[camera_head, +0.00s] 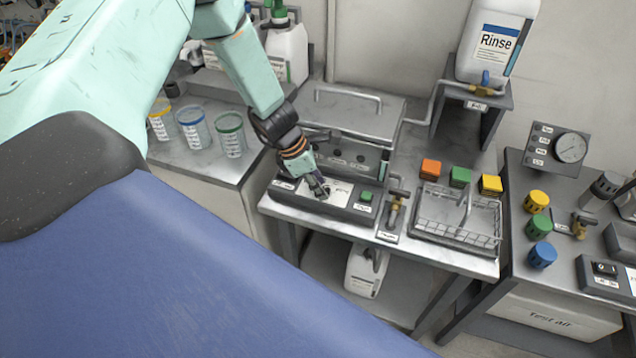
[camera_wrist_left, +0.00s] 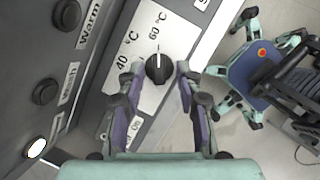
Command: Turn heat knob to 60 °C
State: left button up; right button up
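The heat knob (camera_wrist_left: 158,69) is a round black dial on a white label plate (camera_wrist_left: 178,40) in the left wrist view. Its white pointer line points up in the picture, roughly toward the "60 °C" mark (camera_wrist_left: 158,26). The "40 °C" mark (camera_wrist_left: 127,50) is to the upper left of the knob. My left gripper (camera_wrist_left: 157,73) is open, with one fingertip on each side of the knob and small gaps visible. In the head view my left gripper (camera_head: 322,190) is over the front panel and hides the knob. My right gripper is in neither view.
Black buttons labelled Warm (camera_wrist_left: 67,15) and Wash (camera_wrist_left: 45,90) are left of the plate. A green button (camera_head: 366,196), a brass valve (camera_head: 396,208) and a wire basket (camera_head: 455,222) stand right of the gripper. Capped cups (camera_head: 195,128) stand at left.

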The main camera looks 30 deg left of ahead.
pick_arm(q)
jog(key=shift+r, duration=0.1)
jog(key=shift+v, duration=1.15)
jog(key=v, duration=0.9)
jog(key=shift+s+a+r, duration=0.15)
jog(key=shift+r, duration=0.1)
